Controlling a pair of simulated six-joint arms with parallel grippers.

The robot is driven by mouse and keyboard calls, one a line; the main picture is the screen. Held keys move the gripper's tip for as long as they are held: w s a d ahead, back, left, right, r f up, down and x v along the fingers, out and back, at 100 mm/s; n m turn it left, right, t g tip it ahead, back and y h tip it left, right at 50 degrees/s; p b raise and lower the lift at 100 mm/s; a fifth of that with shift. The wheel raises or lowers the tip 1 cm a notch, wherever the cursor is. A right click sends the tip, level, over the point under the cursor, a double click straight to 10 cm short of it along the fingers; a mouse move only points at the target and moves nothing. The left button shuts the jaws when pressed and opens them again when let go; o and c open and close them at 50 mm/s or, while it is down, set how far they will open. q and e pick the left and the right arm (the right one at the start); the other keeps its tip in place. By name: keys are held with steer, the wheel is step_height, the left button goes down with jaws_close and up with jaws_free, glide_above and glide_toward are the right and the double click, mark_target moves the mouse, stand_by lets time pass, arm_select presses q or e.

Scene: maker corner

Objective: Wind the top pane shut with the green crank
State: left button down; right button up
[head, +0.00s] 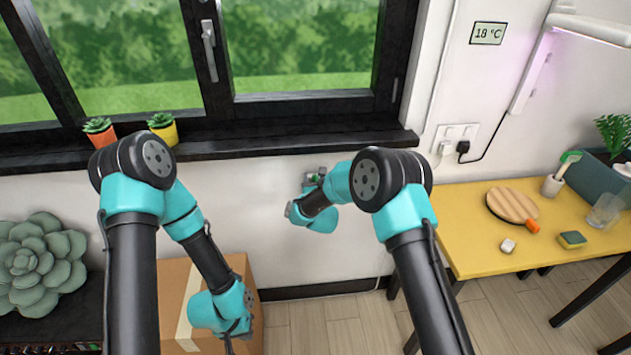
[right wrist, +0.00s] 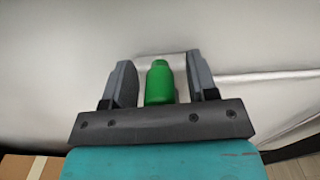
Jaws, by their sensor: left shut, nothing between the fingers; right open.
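The green crank (right wrist: 160,82) shows its knob upright between the two fingers of my right gripper (right wrist: 160,80) in the right wrist view. The fingers are open, with a gap on each side of the knob. In the head view my right gripper (head: 313,178) is small against the wall below the sill, with a bit of green at it. The crank's arm and mount are hidden. My left gripper (head: 229,344) hangs low in front of the cardboard box, shut and empty, largely hidden by its wrist. The window (head: 290,45) shows its lower part; I cannot tell which pane is the top one.
Two potted succulents stand on the dark sill (head: 290,137). A cardboard box (head: 175,285) is below at the left, near a large succulent (head: 35,262). A yellow table (head: 470,225) with a round board, sponge and glass stands at the right. Sockets and a cable are on the wall.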

steer(key=s+d, duration=0.3)
steer(key=s, duration=1.4)
steer(key=shift+d, duration=0.15)
